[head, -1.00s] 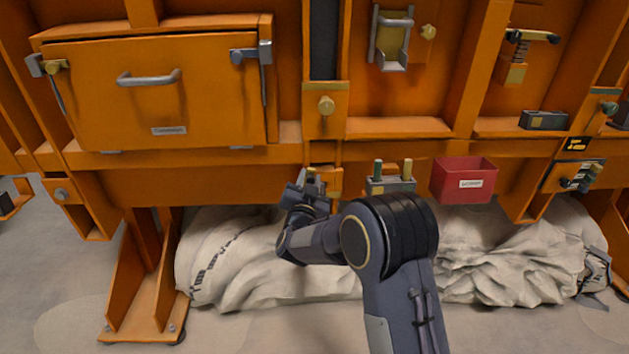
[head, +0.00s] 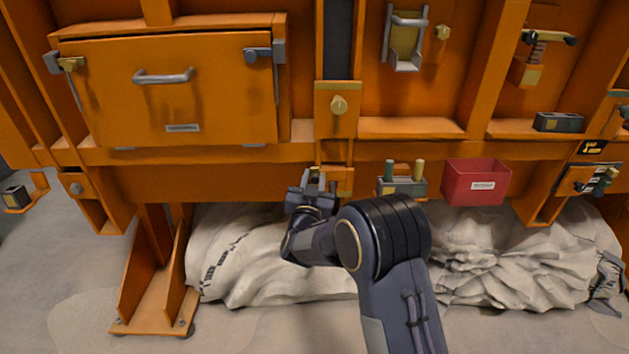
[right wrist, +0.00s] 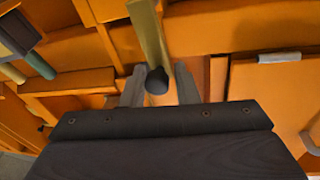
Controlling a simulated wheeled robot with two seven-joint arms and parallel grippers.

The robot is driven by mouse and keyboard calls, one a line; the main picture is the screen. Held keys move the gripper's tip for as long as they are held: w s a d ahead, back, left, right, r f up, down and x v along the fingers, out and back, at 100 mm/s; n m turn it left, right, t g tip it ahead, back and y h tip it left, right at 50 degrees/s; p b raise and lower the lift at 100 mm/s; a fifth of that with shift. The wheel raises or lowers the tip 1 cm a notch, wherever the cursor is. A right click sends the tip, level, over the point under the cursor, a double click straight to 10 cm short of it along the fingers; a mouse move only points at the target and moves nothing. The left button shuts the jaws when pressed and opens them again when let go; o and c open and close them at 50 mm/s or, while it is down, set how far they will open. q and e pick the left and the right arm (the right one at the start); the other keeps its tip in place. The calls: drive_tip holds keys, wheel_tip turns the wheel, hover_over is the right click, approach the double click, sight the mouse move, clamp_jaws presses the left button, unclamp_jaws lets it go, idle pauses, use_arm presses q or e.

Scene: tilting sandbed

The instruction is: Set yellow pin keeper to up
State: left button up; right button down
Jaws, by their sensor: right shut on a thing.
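My right gripper (head: 314,178) is at the lower middle of the orange frame, just left of a small orange bracket (head: 342,183). In the right wrist view the gripper (right wrist: 158,88) is shut on a yellow-olive bar (right wrist: 148,35) with a dark rounded tip between the fingers. I take this bar to be the yellow pin keeper. In the head view it is mostly hidden by the fingers, so its angle is hard to tell. My left gripper is not in view.
A grey holder (head: 388,188) with a green and a yellow pin stands right of the gripper, beside a red bin (head: 476,183). An orange door (head: 180,105) with a grey handle is at upper left. A pale crumpled bag (head: 480,255) lies below the frame.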

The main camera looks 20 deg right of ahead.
drive_tip(key=shift+w+a, duration=0.1)
drive_tip(key=shift+a, duration=0.15)
drive_tip(key=c, duration=1.3)
unclamp_jaws()
drive_tip(key=v, duration=0.7)
drive_tip(key=shift+s+a+f+p, duration=0.1)
drive_tip(key=shift+s+f+p, duration=0.05)
drive_tip(key=shift+s+p, duration=0.25)
